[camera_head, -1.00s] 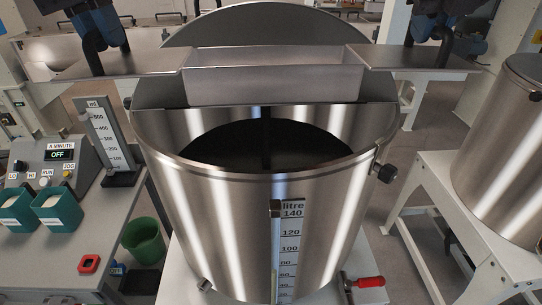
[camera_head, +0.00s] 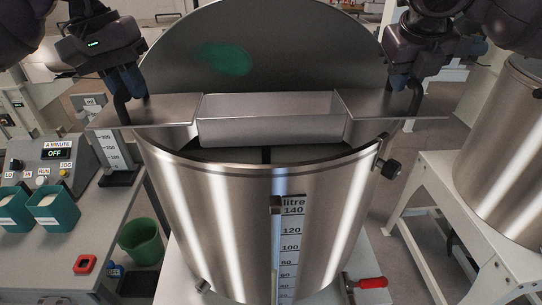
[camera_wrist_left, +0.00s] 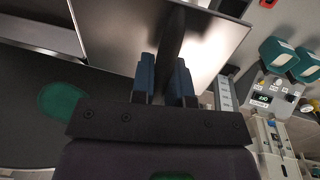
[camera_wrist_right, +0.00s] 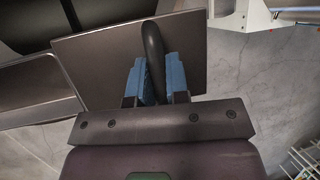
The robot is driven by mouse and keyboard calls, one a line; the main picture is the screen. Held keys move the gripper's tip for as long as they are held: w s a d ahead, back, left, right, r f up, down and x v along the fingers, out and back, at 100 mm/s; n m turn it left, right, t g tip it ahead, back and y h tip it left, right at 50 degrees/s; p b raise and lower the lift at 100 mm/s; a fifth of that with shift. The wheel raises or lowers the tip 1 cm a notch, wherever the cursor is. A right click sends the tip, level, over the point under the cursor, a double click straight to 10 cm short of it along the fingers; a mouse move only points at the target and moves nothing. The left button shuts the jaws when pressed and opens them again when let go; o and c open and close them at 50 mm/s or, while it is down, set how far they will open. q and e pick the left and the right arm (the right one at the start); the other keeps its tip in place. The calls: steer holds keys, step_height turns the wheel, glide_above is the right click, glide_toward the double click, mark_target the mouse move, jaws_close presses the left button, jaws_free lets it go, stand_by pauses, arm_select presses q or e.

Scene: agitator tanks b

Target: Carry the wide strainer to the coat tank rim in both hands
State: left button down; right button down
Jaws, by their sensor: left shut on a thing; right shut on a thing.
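The wide strainer (camera_head: 270,130) is a grey metal trough with a flat wing on each side. It spans level across the coat tank (camera_head: 265,205), a large steel drum with a litre scale. The trough lies over the opening, behind the front rim; I cannot tell whether the wings touch the rim. My left gripper (camera_head: 130,90) is shut on the dark handle of the left wing, as the left wrist view (camera_wrist_left: 166,80) shows. My right gripper (camera_head: 410,85) is shut on the right wing's handle, seen in the right wrist view (camera_wrist_right: 154,80).
A round lid (camera_head: 300,45) stands raised behind the tank, with a green oval patch on it. A dark clamp knob (camera_head: 390,168) juts from the tank's right side. A control bench (camera_head: 60,240) with green tubs is at left; another steel tank (camera_head: 510,150) is at right.

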mark_target(135, 109)
arm_select(q)
steer(key=shift+w+a+f, duration=0.1)
steer(key=shift+w+f, duration=0.1)
steer(key=shift+f, duration=0.45)
arm_select(e)
steer(key=shift+w+d+f, duration=0.15)
steer(key=shift+w+f, duration=0.05)
steer(key=shift+f, duration=0.45)
arm_select(q)
steer(key=shift+f, duration=0.1)
arm_select(e)
steer(key=shift+f, duration=0.15)
